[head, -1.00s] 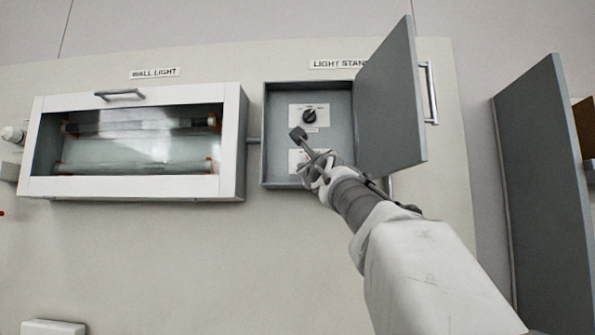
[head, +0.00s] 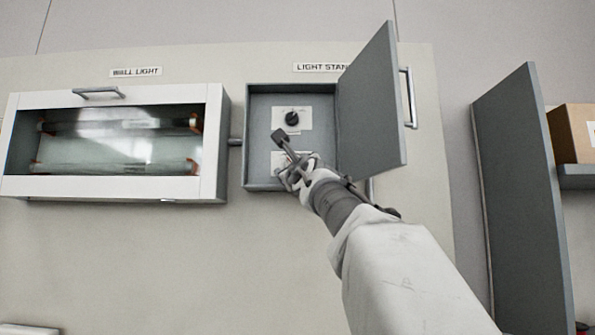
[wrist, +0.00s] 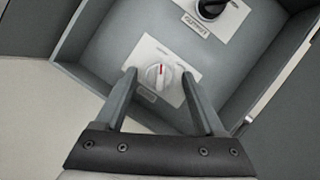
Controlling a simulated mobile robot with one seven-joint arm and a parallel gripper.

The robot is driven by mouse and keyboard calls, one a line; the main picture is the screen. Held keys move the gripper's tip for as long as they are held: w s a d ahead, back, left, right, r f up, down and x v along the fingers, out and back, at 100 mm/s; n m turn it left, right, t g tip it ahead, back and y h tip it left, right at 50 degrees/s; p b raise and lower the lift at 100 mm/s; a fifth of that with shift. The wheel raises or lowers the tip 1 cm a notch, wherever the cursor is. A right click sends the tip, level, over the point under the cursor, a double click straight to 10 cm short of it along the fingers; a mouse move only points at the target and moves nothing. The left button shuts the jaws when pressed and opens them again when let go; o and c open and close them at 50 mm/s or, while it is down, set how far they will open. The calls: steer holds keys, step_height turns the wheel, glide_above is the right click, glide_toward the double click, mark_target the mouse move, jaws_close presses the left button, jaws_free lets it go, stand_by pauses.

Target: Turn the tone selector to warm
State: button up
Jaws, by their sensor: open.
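The grey light stand box (head: 253,140) hangs on the wall with its door (head: 372,105) swung open to the right. Inside, a black knob (head: 292,118) sits on a white upper plate. Below it, in the wrist view, a white round knob (wrist: 159,76) with a red mark sits on a second white plate (wrist: 178,92). The red mark points roughly toward the picture's top. The lettering is too blurred to read. My gripper (wrist: 160,76) is open, its two fingers on either side of the white knob in the picture; contact cannot be told. In the head view my gripper (head: 283,143) hides part of the lower plate.
A wall light case (head: 120,145) with a glass front and top handle is on the left. The open door stands close to the right of my arm. A tall grey panel (head: 520,200) and a shelf with a cardboard box (head: 570,133) are farther right.

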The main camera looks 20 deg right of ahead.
steer(key=b+v, duration=0.4)
steer(key=v, duration=1.3)
steer(key=s+d+f+m+g+h+p, duration=0.2)
steer(key=s+f+m+g+p, duration=0.15)
steer(key=f+m, duration=0.85)
steer(key=s+d+f+m+g+h+p, duration=0.1)
steer(key=s+f+m+g+p, duration=0.15)
steer(key=f+m+g, duration=0.9)
steer(key=s+a+f+m+y+p, duration=0.1)
steer(key=s+a+f+m+y, duration=0.2)
steer(key=s+a+f+m, duration=0.3)
steer(key=s+a+f+m+y+p, duration=0.2)
steer(key=s+a+f+m+y, duration=0.2)
steer(key=f+m, duration=0.7)
steer(key=s+a+f, duration=0.1)
steer(key=s+a, duration=0.1)
steer(key=s, duration=0.1)
steer(key=shift+a+f+g, duration=0.15)
steer(key=shift+f+g, duration=0.25)
steer(key=shift+s, duration=0.1)
steer(key=c, duration=0.3)
steer(key=shift+s, duration=0.1)
steer(key=shift+c, duration=0.2)
